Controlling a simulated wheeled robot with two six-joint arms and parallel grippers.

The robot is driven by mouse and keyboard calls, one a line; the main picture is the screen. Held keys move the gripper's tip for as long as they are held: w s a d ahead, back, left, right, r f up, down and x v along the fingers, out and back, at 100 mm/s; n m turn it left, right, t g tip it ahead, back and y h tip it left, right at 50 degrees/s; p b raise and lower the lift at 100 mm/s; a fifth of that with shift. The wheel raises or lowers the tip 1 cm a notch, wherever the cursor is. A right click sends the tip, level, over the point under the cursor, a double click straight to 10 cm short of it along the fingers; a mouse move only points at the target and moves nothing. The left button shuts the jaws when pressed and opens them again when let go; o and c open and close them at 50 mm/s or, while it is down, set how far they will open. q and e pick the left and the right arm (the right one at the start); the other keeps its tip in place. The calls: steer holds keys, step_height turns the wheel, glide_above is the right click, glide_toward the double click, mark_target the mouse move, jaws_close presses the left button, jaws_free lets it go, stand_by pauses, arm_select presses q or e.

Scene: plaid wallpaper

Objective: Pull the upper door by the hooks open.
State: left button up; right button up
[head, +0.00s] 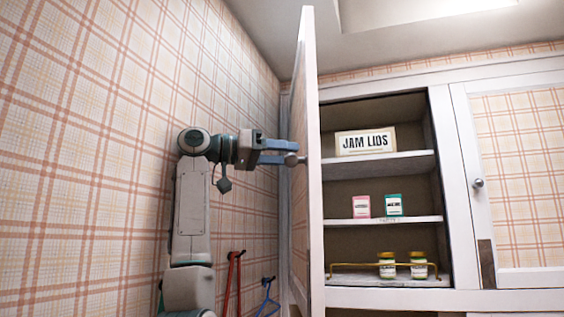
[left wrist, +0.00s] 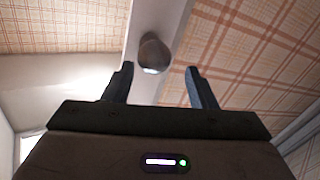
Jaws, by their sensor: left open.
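The upper door (head: 313,170) by the hooks stands swung wide open, seen nearly edge-on in the head view, with a white frame and a plaid panel. Its round knob (head: 291,160) is on the left-facing side; the knob also shows in the left wrist view (left wrist: 154,52). My left gripper (head: 285,152) is at the knob. In the left wrist view the fingers (left wrist: 158,85) are open, one on each side below the knob, with a visible gap and no grip on it. The hooks (head: 267,279) are on the wall low left of the door. My right gripper is not in view.
The open cupboard shows shelves with a "JAM LIDS" sign (head: 365,142), two small boxes (head: 361,206) and jars (head: 387,265) behind a brass rail. A closed door (head: 520,180) is at right. A red tool (head: 232,283) and a blue hanger (head: 267,300) hang near the plaid wall.

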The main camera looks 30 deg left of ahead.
arm_select(q)
steer(key=shift+s+r, duration=0.1)
steer(key=shift+r, duration=0.6)
steer(key=shift+s+d+r+b, duration=0.2)
steer(key=shift+d+r+b, duration=0.05)
steer(key=shift+b, duration=0.15)
steer(key=s+d+r+b, duration=0.1)
steer(key=s+d+b, duration=0.5)
steer(key=s, duration=0.7)
steer(key=shift+d+r+b, duration=0.3)
steer(key=shift+d, duration=0.85)
steer(key=shift+s, duration=0.15)
